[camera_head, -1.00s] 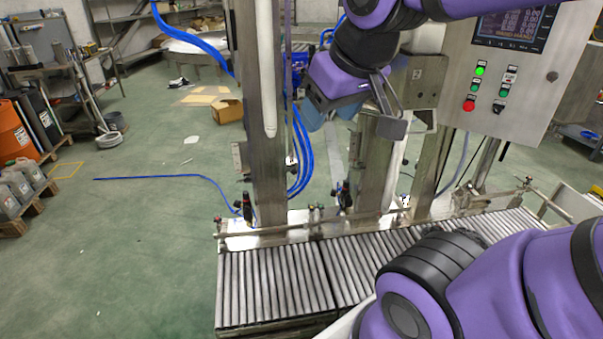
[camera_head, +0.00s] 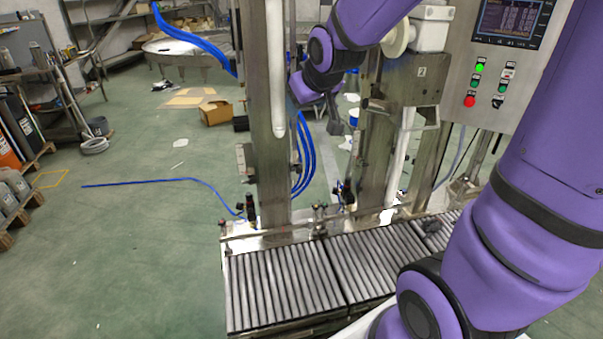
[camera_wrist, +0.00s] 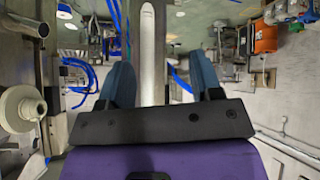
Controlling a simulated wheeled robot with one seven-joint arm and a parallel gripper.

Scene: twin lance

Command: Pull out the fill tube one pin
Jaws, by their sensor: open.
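The first fill tube, a white upright tube (camera_head: 277,70) with a rounded lower end, hangs in front of the left steel column in the head view. It also shows in the wrist view (camera_wrist: 148,55), between my fingers in the picture but beyond them. My gripper (camera_wrist: 163,78) is open and empty, with two blue fingers apart. In the head view my gripper (camera_head: 298,92) is right of the tube, near the column, partly hidden by my purple wrist. I cannot make out the first tube's pin in either view.
A second white tube (camera_head: 400,155) hangs on the right column under a steel bracket numbered 2 (camera_head: 420,88). A white round knob (camera_wrist: 18,108) is close at left in the wrist view. Blue hoses (camera_head: 304,160) hang beside the left column. A roller conveyor (camera_head: 285,285) runs below.

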